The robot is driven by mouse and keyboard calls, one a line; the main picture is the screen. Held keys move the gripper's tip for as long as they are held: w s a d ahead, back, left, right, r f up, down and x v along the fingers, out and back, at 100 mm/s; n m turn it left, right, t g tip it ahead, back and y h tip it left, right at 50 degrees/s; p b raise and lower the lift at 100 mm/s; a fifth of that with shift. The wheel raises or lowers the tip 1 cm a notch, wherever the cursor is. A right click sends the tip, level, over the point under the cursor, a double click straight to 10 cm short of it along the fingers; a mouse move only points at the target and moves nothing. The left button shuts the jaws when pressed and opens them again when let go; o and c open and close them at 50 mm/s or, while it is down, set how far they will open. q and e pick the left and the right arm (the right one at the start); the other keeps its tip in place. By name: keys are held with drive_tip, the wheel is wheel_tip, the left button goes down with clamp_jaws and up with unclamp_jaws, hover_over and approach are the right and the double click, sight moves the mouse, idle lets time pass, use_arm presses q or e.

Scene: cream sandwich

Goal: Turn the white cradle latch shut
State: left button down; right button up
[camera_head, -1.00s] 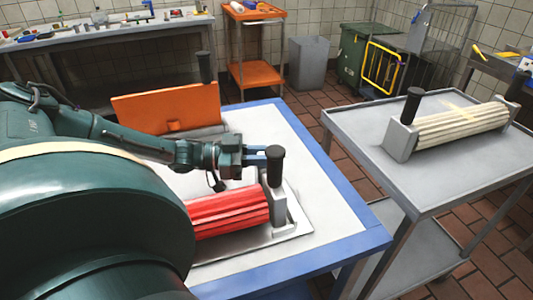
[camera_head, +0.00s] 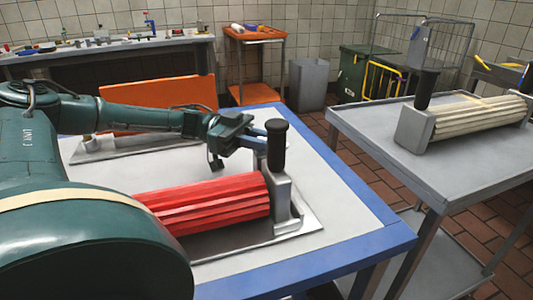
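A red ribbed roller (camera_head: 215,205) lies in a grey metal cradle on the blue-edged table. A black upright handle (camera_head: 277,146) stands on the cradle's grey end block (camera_head: 283,200). My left gripper (camera_head: 262,139) is level with this handle, at its left side. No clearly white latch can be made out. My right gripper is not in view.
An orange panel (camera_head: 160,104) stands upright at the back of the blue-edged table (camera_head: 350,250). The grey trolley (camera_head: 385,125) stands to the right, its near top clear. A grey bin (camera_head: 308,85) and an orange cart (camera_head: 256,93) stand behind.

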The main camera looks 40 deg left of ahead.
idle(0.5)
use_arm(q)
drive_tip(key=c, duration=1.3)
unclamp_jaws()
drive_tip(key=shift+a, duration=0.2)
drive_tip(key=p+v, duration=0.1)
drive_tip(key=v, duration=1.1)
drive_tip(key=shift+s+a, duration=0.1)
drive_tip(key=shift+a, duration=0.3)
